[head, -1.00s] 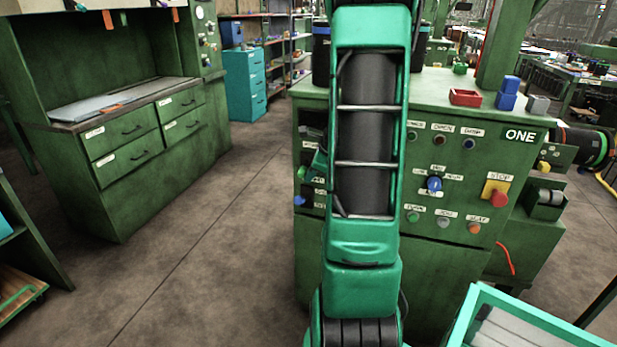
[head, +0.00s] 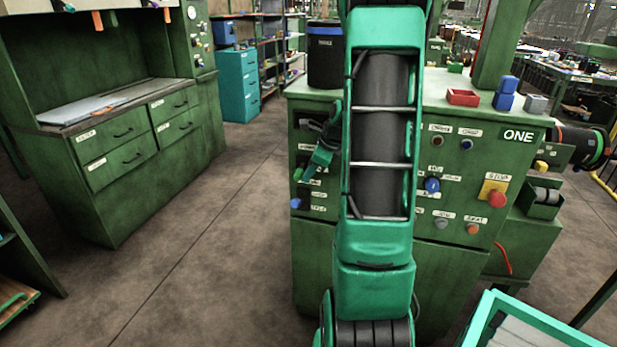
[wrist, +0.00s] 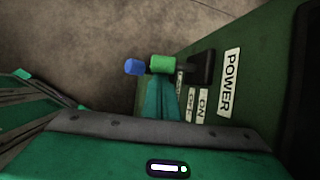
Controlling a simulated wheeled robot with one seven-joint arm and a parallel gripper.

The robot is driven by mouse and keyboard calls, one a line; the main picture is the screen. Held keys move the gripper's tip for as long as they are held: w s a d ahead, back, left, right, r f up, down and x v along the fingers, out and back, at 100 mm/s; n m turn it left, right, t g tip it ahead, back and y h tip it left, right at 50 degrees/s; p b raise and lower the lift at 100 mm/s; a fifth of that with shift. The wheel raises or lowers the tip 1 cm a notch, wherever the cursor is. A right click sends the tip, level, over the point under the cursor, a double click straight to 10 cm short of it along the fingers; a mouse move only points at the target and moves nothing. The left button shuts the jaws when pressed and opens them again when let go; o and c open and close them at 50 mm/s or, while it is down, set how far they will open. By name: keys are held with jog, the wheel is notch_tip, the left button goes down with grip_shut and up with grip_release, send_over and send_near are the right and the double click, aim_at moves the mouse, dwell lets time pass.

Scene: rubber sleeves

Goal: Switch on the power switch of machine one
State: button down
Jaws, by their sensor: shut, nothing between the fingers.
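Machine one (head: 440,270) is a green cabinet with an "ONE" plate on its front. In the wrist view, a "POWER" label (wrist: 228,82) sits by a black switch body (wrist: 206,66), with ON and OFF labels (wrist: 202,104) alongside. Contact and the switch's position cannot be told.
A blue knob (head: 297,203) sticks out low on the panel's left. A red stop button (head: 497,199) and several other controls are on the right. A black bin (head: 325,60) and red tray (head: 463,97) stand on top. Floor (head: 200,240) is clear at left.

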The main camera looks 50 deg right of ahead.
aim_at(302, 169)
jog(key=shift+r, duration=0.4)
jog(key=shift+w+d+r, duration=0.1)
jog(key=shift+w+r, duration=0.2)
jog(key=shift+r, duration=0.5)
dwell(1.8)
jog(key=shift+r, duration=0.85)
jog(key=shift+w+r, duration=0.1)
jog(key=shift+r, duration=0.05)
jog(key=s+v, duration=0.1)
jog(key=v, duration=0.9)
jog(key=shift+d, duration=0.15)
jog(key=shift+f, duration=0.2)
